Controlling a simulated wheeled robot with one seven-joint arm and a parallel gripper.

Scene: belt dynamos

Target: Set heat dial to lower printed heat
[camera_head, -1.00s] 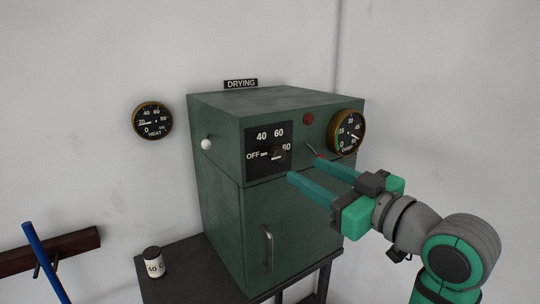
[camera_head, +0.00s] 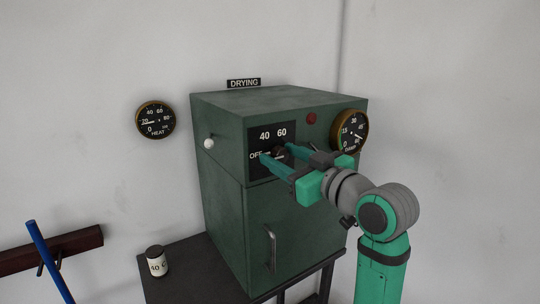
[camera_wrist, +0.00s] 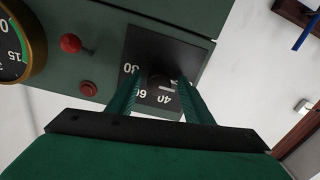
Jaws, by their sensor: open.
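The heat dial (camera_head: 278,153) is a dark knob on a black plate (camera_head: 258,134) on the green cabinet's front, marked OFF, 40, 60 and 80. In the head view my fingers hide the 80 and part of the knob. My gripper (camera_head: 273,154) is open at the plate, with a finger on either side of the knob. The wrist view shows the knob (camera_wrist: 159,78) between the spread fingers (camera_wrist: 159,85). Whether they touch it I cannot tell. A small jar (camera_head: 157,262) labelled 40 C stands on the dark table.
The wall HEAT gauge (camera_head: 155,120) has its needle near 20. A second round gauge (camera_head: 352,132), a red lamp (camera_head: 311,118) and a red-knobbed lever (camera_wrist: 70,43) are close by on the cabinet. A white knob (camera_head: 209,143) sticks out at its left side.

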